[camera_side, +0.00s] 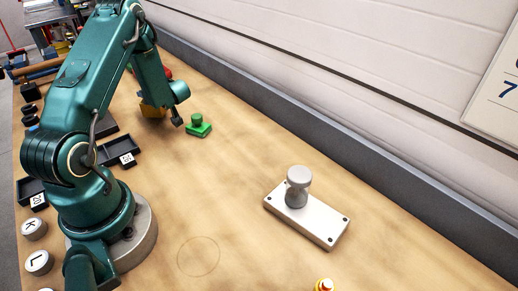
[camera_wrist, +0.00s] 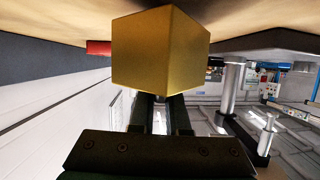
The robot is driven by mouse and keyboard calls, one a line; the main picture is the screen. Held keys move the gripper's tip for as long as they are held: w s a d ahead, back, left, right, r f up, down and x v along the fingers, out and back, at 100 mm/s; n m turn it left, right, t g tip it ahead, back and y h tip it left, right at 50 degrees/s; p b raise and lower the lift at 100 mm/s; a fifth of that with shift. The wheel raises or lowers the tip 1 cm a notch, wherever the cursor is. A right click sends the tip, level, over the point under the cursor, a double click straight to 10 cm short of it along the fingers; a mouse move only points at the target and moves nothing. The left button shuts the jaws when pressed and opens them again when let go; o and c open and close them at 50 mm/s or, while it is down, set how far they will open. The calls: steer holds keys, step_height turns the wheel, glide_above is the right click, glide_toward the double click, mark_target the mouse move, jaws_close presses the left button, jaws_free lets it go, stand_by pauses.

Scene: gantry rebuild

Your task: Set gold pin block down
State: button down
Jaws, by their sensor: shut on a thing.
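The gold pin block (camera_side: 152,110) shows in the side view at the far end of the table, partly hidden behind my wrist. In the wrist view it is a large gold cube (camera_wrist: 155,52) at the fingertips. My gripper (camera_wrist: 160,100) is shut on it. The block is at or just above the wooden tabletop; I cannot tell whether it touches. Its pin is not visible.
A green pin block (camera_side: 199,126) stands close, to the right. A red thing (camera_side: 167,72) is partly hidden behind my arm. Black trays (camera_side: 117,150) lie left. A white plate with a grey knob (camera_side: 297,190) stands nearer. The table between is clear.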

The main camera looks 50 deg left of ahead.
steer(key=shift+f, duration=0.1)
steer(key=shift+f, duration=0.35)
steer(key=shift+f, duration=0.15)
steer(key=c, duration=0.9)
jaws_free()
